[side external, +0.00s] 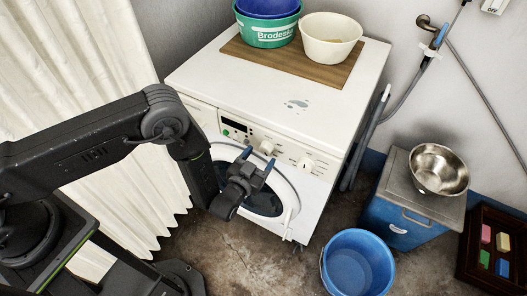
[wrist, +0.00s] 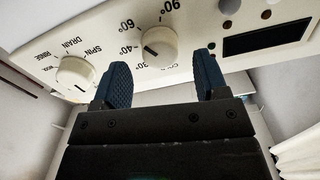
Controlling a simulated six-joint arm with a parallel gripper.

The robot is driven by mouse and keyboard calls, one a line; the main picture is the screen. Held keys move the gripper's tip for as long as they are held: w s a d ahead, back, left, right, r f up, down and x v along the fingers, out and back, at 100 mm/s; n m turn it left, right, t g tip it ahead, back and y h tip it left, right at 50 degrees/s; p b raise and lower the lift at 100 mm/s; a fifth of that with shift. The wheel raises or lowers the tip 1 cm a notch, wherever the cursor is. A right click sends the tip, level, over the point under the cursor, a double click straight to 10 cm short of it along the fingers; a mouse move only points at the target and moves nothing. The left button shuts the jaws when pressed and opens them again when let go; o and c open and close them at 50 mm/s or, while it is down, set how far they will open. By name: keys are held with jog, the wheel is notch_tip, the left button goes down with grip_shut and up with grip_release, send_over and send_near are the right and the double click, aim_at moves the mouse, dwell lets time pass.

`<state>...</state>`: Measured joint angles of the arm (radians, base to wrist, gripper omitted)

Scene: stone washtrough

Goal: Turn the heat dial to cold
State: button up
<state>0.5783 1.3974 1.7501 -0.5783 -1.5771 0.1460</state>
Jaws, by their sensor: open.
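The heat dial (wrist: 162,43) is a round cream knob on the washing machine's front panel. In the wrist view its dark mark points toward the 40° label, with 30°, 60° and 90° around it and a partly legible label below. It also shows in the side view (side external: 267,147). My gripper (wrist: 162,66) is open, its two blue fingers apart, one on each side of the dial in the picture. The gripper (side external: 258,159) is just in front of the panel in the side view. I cannot tell whether either finger touches the dial.
A second dial (wrist: 75,73), marked spin and drain, sits beside the heat dial. The white washing machine (side external: 225,65) carries a wooden board with a green tub (side external: 268,35) and a cream bowl (side external: 330,48). A blue bucket (side external: 357,250) stands on the floor to the right.

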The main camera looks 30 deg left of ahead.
jog(key=shift+w, duration=1.4)
jog(key=shift+c, duration=0.2)
jog(key=c, duration=0.9)
